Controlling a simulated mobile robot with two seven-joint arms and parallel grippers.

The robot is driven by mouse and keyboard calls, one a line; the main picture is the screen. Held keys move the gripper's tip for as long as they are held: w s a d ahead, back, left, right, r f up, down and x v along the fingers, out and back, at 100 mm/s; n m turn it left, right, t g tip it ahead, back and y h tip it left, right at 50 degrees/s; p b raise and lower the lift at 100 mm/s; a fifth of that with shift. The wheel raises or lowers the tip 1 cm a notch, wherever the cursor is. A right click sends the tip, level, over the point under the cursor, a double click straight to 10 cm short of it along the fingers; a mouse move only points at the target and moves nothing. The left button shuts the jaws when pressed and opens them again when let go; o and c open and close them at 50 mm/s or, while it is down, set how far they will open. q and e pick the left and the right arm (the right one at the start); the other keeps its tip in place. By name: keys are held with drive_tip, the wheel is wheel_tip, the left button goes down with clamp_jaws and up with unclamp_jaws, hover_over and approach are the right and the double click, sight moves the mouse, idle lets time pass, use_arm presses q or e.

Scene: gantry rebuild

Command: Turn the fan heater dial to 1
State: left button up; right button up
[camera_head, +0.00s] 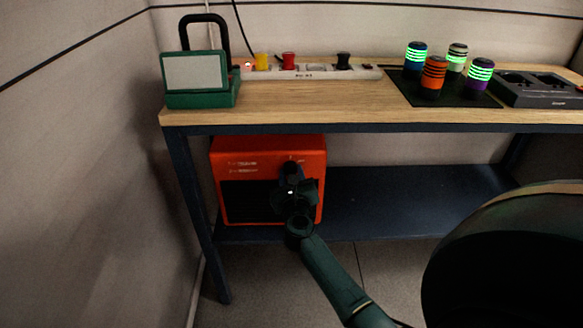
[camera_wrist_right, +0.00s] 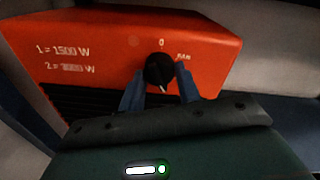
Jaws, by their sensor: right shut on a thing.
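The orange fan heater (camera_head: 268,150) stands on the dark lower shelf under the workbench; in the right wrist view its orange top panel (camera_wrist_right: 110,35) fills the upper part. Its black round dial (camera_wrist_right: 158,70) has a 0 above it and FAN to its right. A small pale mark shows on the dial's lower edge. Printed lines on the panel's left read 1 = 1500 W and a blurred 2. My right gripper (camera_head: 291,178) is at the heater's front; its blue fingers (camera_wrist_right: 159,82) are shut on the dial, one at each side. My left gripper is out of view.
The wooden bench top (camera_head: 330,103) overhangs the heater. On it are a green lamp (camera_head: 203,80), a power strip (camera_head: 300,74), several striped cylinders on a black mat (camera_head: 405,95) and a dark device (camera_head: 545,92). The shelf (camera_head: 410,195) right of the heater is clear.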

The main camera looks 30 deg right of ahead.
use_arm(q)
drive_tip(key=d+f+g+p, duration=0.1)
drive_tip(key=p, duration=0.1)
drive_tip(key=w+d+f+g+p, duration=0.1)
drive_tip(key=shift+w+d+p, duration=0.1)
drive_tip(key=shift+p, duration=0.3)
use_arm(e)
drive_tip(key=n, duration=0.5)
drive_tip(key=shift+n, duration=0.4)
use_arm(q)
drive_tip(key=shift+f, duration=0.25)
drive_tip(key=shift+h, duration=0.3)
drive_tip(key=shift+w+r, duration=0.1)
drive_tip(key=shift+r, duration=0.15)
use_arm(e)
drive_tip(key=o, duration=1)
drive_tip(key=shift+r, duration=0.1)
use_arm(q)
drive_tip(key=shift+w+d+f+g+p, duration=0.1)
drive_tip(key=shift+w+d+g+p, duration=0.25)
drive_tip(key=shift+p, duration=0.65)
use_arm(e)
drive_tip(key=shift+v, duration=3.75)
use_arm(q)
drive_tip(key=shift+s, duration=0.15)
